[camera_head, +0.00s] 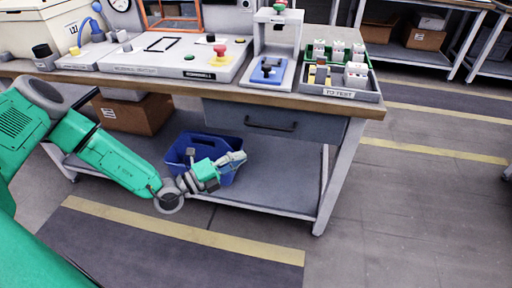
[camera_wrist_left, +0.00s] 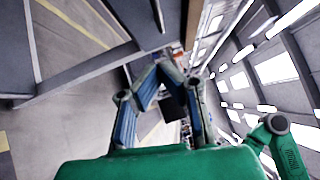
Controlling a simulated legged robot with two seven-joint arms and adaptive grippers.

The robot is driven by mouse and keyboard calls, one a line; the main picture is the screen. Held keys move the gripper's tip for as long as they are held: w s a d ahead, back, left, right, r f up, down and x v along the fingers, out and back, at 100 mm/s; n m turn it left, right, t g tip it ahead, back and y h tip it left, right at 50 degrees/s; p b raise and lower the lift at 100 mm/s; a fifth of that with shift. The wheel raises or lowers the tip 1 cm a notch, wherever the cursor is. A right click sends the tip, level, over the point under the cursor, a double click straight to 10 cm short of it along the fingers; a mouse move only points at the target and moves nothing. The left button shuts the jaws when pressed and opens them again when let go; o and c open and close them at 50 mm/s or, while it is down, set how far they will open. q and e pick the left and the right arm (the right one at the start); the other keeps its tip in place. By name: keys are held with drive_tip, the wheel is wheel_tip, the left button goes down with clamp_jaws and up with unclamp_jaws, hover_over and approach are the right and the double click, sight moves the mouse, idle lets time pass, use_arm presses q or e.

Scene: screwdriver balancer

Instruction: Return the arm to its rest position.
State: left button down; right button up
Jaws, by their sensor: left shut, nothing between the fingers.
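My green left arm (camera_head: 112,160) comes in from the left in the head view and reaches low, in front of the workbench. My left gripper (camera_head: 238,157) is shut and empty, below tabletop height. In the picture it overlaps the blue tote (camera_head: 225,178) on the lower shelf; I cannot tell how far apart they are. The left wrist view shows the gripper's fingers (camera_wrist_left: 170,72) pointing away from the camera, with no object held between them. A green arm link also shows at its right edge (camera_wrist_left: 287,150). My right gripper is not in view.
The workbench (camera_head: 330,101) carries a grey panel with buttons (camera_head: 165,62), a small press-like fixture (camera_head: 270,70) and a tray of parts (camera_head: 355,92). A drawer (camera_head: 270,120) and a cardboard box (camera_head: 130,115) are beneath. Open floor (camera_head: 400,215) lies to the right.

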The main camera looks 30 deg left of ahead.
use_arm(q)
drive_tip(key=s+d+f+m+g+h+p, duration=0.1)
drive_tip(key=s+d+f+m+g+h, duration=0.15)
drive_tip(key=s+d+m+g, duration=0.85)
drive_tip(key=s+d+f+m+g+h+p, duration=0.1)
drive_tip(key=s+d+f+m+g+h, duration=0.15)
drive_tip(key=s+d+m+g, duration=0.75)
drive_tip(key=s+a+f+m+g+y, duration=0.1)
drive_tip(key=s+a+f+m+y, duration=0.2)
drive_tip(key=s+a+m+y, duration=0.4)
drive_tip(key=s+a+f+m+g+y, duration=0.1)
drive_tip(key=s+a+f+m+y, duration=0.2)
drive_tip(key=s+m, duration=0.35)
drive_tip(key=w+a+r+m+t+y+p, duration=0.2)
drive_tip(key=w+a+m+t+y, duration=0.3)
drive_tip(key=a+m, duration=0.4)
drive_tip(key=w+m+t, duration=0.1)
drive_tip(key=m, duration=0.2)
drive_tip(key=shift+a+r+t, duration=0.2)
drive_tip(key=shift+a+t, duration=0.05)
drive_tip(key=shift+t, duration=0.15)
